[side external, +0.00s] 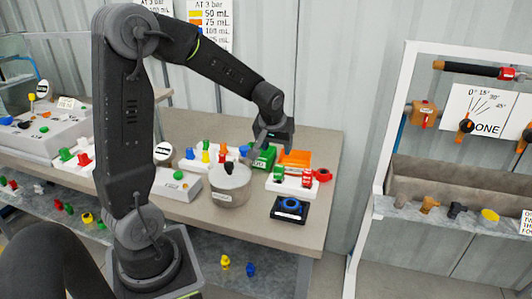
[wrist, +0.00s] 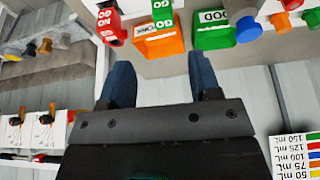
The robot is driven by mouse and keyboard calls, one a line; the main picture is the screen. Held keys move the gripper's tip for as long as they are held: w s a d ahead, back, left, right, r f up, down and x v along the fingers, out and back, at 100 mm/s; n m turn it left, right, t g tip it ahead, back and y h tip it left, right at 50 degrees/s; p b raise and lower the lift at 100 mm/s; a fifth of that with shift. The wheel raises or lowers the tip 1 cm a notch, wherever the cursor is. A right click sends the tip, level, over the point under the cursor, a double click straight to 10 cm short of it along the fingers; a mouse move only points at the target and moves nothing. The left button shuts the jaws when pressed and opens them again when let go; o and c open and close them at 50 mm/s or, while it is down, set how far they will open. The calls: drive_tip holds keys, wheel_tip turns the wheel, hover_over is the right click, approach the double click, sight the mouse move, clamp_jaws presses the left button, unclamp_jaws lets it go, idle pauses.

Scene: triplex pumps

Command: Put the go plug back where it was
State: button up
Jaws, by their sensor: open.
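The go plug is green with white lettering. In the wrist view the go plug (wrist: 162,14) shows at the top edge, just beyond the orange bin and partly cut off. In the side view a green piece, which looks like the go plug (side external: 278,173), stands at the left of a small white stand (side external: 290,186). A red no-go piece (wrist: 111,24) is to its left in the wrist view, and red pieces (side external: 307,178) stand on the stand's right side. My gripper (wrist: 160,75) is open and empty; in the side view my gripper (side external: 272,146) is above the bench behind the stand.
The orange bin (side external: 295,158) and green bin (side external: 264,157) are close to my gripper. A grey pot (side external: 230,184) with a black knob stands left of the stand. A black pad with a blue ring (side external: 290,208) lies in front. The bench's right end (side external: 328,150) is clear.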

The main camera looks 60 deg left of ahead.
drive_tip(key=s+d+r+m+t+h, duration=0.1)
drive_tip(key=s+d+r+m, duration=0.3)
drive_tip(key=s+d, duration=0.4)
drive_tip(key=s+d+r+m+t+h, duration=0.1)
drive_tip(key=s+d+r+m, duration=0.3)
drive_tip(key=s+d, duration=0.5)
drive_tip(key=shift+s+d+r+m+h, duration=0.3)
drive_tip(key=shift+d+r+h, duration=0.25)
drive_tip(key=shift+d, duration=0.4)
